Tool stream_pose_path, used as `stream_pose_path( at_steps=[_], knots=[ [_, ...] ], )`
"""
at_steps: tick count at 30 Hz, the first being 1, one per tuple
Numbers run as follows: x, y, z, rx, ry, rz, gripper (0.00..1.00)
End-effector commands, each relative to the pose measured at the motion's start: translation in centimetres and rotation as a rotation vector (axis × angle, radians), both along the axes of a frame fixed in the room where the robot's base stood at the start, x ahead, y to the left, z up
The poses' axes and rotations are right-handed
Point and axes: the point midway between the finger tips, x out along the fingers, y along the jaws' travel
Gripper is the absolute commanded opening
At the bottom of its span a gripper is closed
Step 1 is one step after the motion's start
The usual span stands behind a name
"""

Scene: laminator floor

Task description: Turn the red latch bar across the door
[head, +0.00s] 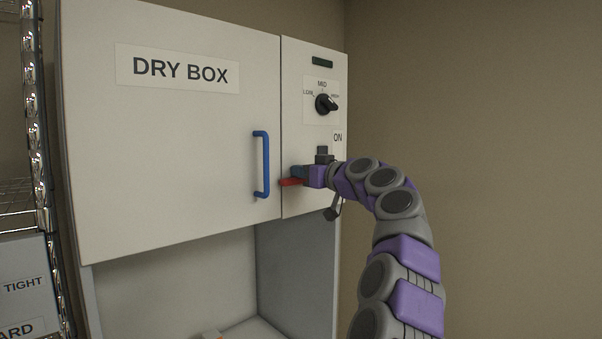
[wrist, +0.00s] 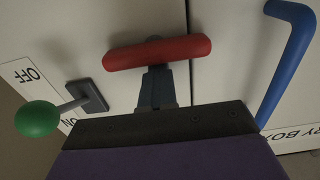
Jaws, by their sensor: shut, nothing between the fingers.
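The red latch bar (wrist: 157,52) lies level in the wrist view, mounted on the panel beside the door, and its right end there reaches over the door seam. In the head view only part of the red bar (head: 291,182) shows, at the seam below my gripper's tip. My gripper (head: 299,172) is shut and empty, with its tip right at the bar. In the wrist view the closed fingers (wrist: 155,88) meet the middle of the bar's near side; I cannot tell whether they touch. The DRY BOX door (head: 170,150) is closed.
A blue door handle (head: 262,164) stands out left of the latch. A green-knobbed lever (wrist: 37,118) sits close to my gripper, beside ON and OFF labels. A black dial (head: 326,104) is above. A wire rack (head: 35,150) stands at the left; the wall side is clear.

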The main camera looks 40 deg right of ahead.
Motion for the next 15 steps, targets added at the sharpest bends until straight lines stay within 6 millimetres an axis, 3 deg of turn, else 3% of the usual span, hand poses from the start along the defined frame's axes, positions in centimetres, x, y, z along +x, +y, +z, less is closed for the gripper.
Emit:
stream_pose_path(
  at_steps=[6,15],
  knots=[
    [0.11,-0.05,-0.41,0.001,0.008,0.001,0.01],
    [0.14,-0.01,-0.29,0.001,0.006,0.001,0.29]
  ],
)
